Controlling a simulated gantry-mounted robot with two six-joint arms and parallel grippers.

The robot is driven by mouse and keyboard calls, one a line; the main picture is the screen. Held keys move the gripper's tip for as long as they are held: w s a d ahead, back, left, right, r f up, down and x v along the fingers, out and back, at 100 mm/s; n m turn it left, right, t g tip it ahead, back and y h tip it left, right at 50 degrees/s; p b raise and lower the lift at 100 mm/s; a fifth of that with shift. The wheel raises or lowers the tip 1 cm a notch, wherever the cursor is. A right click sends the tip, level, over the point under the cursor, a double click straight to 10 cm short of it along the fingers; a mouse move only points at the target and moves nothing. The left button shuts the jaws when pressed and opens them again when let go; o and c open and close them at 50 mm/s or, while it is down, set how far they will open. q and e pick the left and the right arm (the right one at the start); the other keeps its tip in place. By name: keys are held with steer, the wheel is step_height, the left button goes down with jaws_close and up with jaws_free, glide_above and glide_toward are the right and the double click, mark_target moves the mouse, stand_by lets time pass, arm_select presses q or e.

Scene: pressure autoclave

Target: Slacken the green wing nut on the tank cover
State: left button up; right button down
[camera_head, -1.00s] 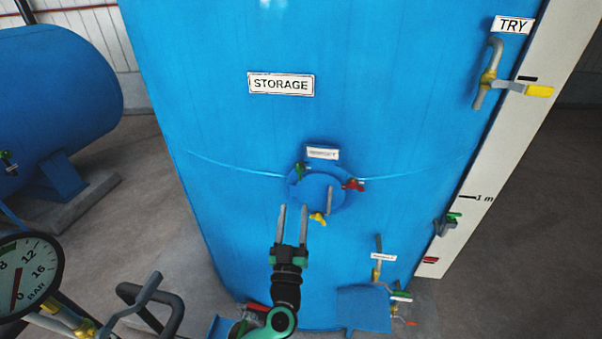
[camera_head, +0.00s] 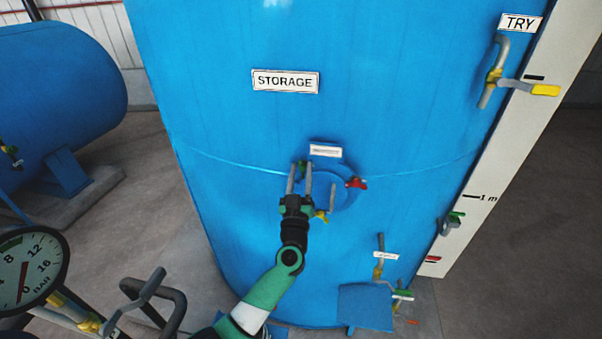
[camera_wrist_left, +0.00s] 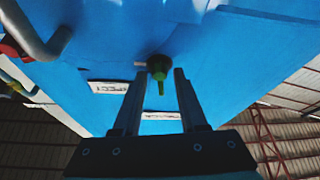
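The green wing nut (camera_head: 300,163) sits at the upper left of the round blue tank cover (camera_head: 338,188). My left gripper (camera_head: 300,170) is open, its two fingers pointing up at the nut, one to each side in this view. In the left wrist view the green wing nut (camera_wrist_left: 158,68) shows between the fingertips of the left gripper (camera_wrist_left: 157,76), around or just beyond their ends, with gaps on both sides. Contact is not visible. A red wing nut (camera_head: 356,183) and a yellow wing nut (camera_head: 321,215) are also on the cover. My right gripper is not in view.
A grey handle (camera_head: 333,190) stands out from the cover; it also shows in the left wrist view (camera_wrist_left: 38,42). A small label (camera_head: 325,151) is above the cover. A blue ledge (camera_head: 366,308) and small valves are below right. A pressure gauge (camera_head: 28,270) is at the lower left.

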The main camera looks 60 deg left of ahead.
arm_select(q)
jaws_close()
steer(key=shift+r+n+g+p, duration=0.15)
steer(key=shift+n+g+p, duration=0.3)
steer(key=shift+n, duration=0.65)
steer(key=shift+o, duration=1.3)
jaws_free()
steer(key=shift+d+f, duration=0.1)
steer(key=shift+f, duration=0.1)
steer(key=v, duration=1.1)
steer(key=shift+d+f, duration=0.15)
steer(key=shift+f, duration=0.05)
